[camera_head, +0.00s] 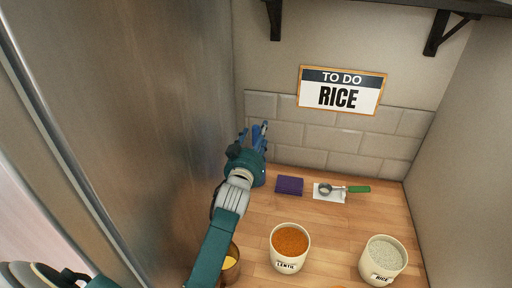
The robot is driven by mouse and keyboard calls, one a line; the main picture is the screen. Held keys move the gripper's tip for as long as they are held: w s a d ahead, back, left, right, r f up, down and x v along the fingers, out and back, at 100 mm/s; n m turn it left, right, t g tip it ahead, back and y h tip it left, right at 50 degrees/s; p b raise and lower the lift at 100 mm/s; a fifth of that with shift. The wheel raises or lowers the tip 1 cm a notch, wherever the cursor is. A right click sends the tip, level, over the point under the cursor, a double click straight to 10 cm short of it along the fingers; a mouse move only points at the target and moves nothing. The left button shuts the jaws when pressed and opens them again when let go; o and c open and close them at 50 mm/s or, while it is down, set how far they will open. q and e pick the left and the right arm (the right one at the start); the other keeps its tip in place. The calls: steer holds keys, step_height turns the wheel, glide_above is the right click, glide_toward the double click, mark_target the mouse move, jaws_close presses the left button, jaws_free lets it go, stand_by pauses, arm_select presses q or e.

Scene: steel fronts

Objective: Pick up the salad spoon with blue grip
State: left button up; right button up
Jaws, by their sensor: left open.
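My left gripper (256,134) is open and raised near the back tiled wall, beside the steel front on the left. Blue shows at its fingers and just below its wrist; I cannot tell whether any of it is a spoon's grip. No salad spoon with a blue grip can be made out for sure. A metal scoop or spoon with a green grip (357,189) lies on a white card (322,195) at the back of the wooden counter, well right of the gripper. My right gripper is not in view.
A purple folded cloth or pad (289,186) lies left of the card. A lentil tub (290,263) and a rice tub (378,276) stand in front. A container with yellow contents (231,263) is partly hidden by my arm. A "TO DO RICE" sign (341,90) hangs behind.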

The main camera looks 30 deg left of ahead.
arm_select(q)
steer(key=c, duration=1.2)
steer(key=shift+r, duration=0.15)
steer(key=shift+c, duration=0.2)
